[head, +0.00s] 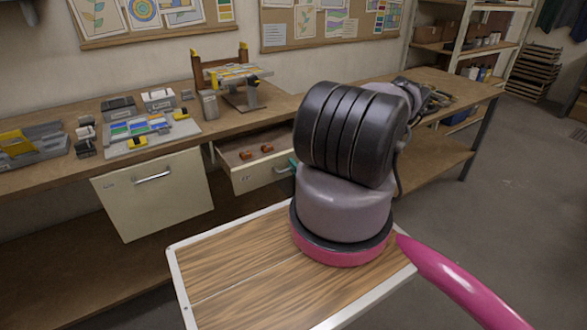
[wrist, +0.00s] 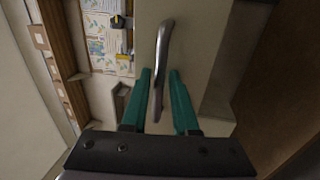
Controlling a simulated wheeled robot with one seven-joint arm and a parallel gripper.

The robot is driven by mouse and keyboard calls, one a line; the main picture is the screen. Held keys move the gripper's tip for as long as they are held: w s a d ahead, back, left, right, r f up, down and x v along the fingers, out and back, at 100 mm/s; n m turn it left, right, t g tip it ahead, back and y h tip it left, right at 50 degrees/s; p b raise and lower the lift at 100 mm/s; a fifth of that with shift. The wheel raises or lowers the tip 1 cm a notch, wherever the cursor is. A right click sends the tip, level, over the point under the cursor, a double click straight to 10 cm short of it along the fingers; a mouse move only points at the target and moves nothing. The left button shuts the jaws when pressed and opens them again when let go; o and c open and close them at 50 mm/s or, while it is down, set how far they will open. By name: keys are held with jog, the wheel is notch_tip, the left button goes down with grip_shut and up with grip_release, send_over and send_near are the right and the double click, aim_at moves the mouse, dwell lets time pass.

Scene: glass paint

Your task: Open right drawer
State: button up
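The right drawer (head: 246,180) under the workbench is partly open in the head view, with small reddish-brown items (head: 267,149) inside. Its front also shows in the wrist view (wrist: 205,45). Its metal handle (wrist: 163,45) stands upright in the wrist view, its lower part between the teal fingers of my gripper (wrist: 160,75). The fingers are apart, with a visible gap to the right of the handle; firm contact is not visible. In the head view, my arm hides most of the gripper, with a bit of teal at the drawer front's right end.
A closed-looking cream front with a handle (head: 153,192) is left of the drawer. The workbench top (head: 60,180) holds tools, boxes and a colourful glass tray (head: 150,135). My wooden-topped base is in front. Open floor (head: 520,200) lies to the right.

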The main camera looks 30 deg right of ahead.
jog(key=shift+s, duration=0.1)
jog(key=s+f, duration=0.2)
jog(key=s, duration=0.8)
jog(key=shift+s+d, duration=0.15)
jog(key=shift+s, duration=0.05)
jog(key=w+a+r+n+g+y, duration=0.3)
jog(key=r+n+g+y, duration=0.3)
jog(key=r+n+y, duration=0.35)
jog(key=w+a+r+n+g+y, duration=0.25)
jog(key=r+n+g+y, duration=0.3)
jog(key=r+n, duration=0.65)
jog(key=s+a+r+n+h, duration=0.3)
jog(key=a+r+n+h, duration=0.1)
jog(key=r+n, duration=0.5)
jog(key=s+a+r+n+g+h, duration=0.1)
jog(key=s+a+r+n+h, duration=0.3)
jog(key=r+n, duration=0.5)
jog(key=s+a+r+n+h, duration=0.4)
jog(key=r+n, duration=0.6)
jog(key=r, duration=0.3)
jog(key=shift+a+h, duration=0.8)
